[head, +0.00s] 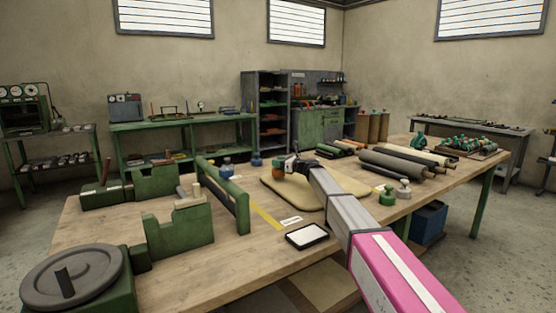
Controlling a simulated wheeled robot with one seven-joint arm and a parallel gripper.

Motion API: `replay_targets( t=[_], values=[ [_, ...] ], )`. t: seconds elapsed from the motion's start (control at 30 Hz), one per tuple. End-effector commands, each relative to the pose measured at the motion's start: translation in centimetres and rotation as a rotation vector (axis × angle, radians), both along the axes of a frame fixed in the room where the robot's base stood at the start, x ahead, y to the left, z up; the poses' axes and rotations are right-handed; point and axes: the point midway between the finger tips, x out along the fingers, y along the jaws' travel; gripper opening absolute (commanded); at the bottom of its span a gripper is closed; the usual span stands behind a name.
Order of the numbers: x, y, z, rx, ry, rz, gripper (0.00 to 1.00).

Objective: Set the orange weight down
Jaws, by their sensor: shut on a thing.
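The orange weight (278,173) is small and shows just left of the end of my arm in the head view. My gripper (288,162) is shut on it, at the weight's upper part. The fingers are small and dark here, so the exact hold is hard to see. The weight shows against the left back edge of a beige pad (345,183) on the wooden table. I cannot tell whether its base touches anything. My arm covers the middle of the pad.
Blue weights (227,169) stand left of the pad. A green weight (387,196) and a pale weight (403,189) stand right of my arm. Sheet rolls (397,162) lie at the back right. A green rail (225,194) and a black-framed tablet (307,236) are nearer.

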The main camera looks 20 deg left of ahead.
Motion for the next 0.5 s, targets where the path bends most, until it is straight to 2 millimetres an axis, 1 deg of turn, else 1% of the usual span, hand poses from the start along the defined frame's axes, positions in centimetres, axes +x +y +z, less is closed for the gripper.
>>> replay_targets(
  t=[0.03, 0.13, 0.5],
  values=[
    [0.0, 0.0, -0.6, 0.002, 0.001, 0.000, 0.00],
    [0.0, 0.0, -1.5, 0.004, 0.002, 0.000, 0.00],
    [0.0, 0.0, -1.8, 0.003, 0.000, -0.001, 0.00]
  ],
)
